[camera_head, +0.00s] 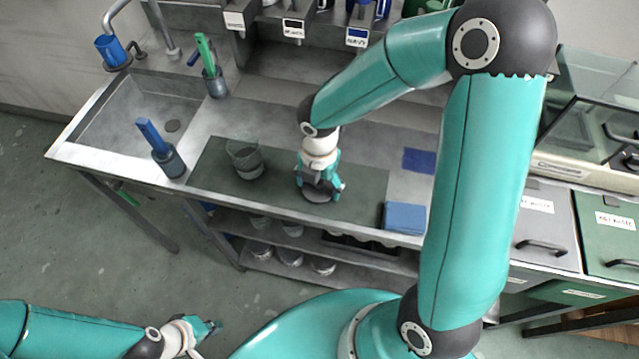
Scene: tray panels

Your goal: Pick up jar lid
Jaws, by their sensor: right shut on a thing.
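A round dark grey jar lid (318,196) is on the dark green mat (362,190) on the counter. My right gripper (320,186) points down over it and is shut on it, with its fingers at the lid's edges. I cannot tell whether the lid is lifted off the mat. A glass jar (246,160) with grey contents stands on the mat to the left of the lid. My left gripper (212,328) is low at the bottom left, away from the counter; its fingers are too small to tell open from shut.
A sink (130,118) is at the counter's left. A grey cup with a blue-handled tool (168,160) stands left of the mat. Blue cloths (404,217) lie at the front right. Jars (290,257) stand on the shelf below. Labelled bins (535,208) are at the right.

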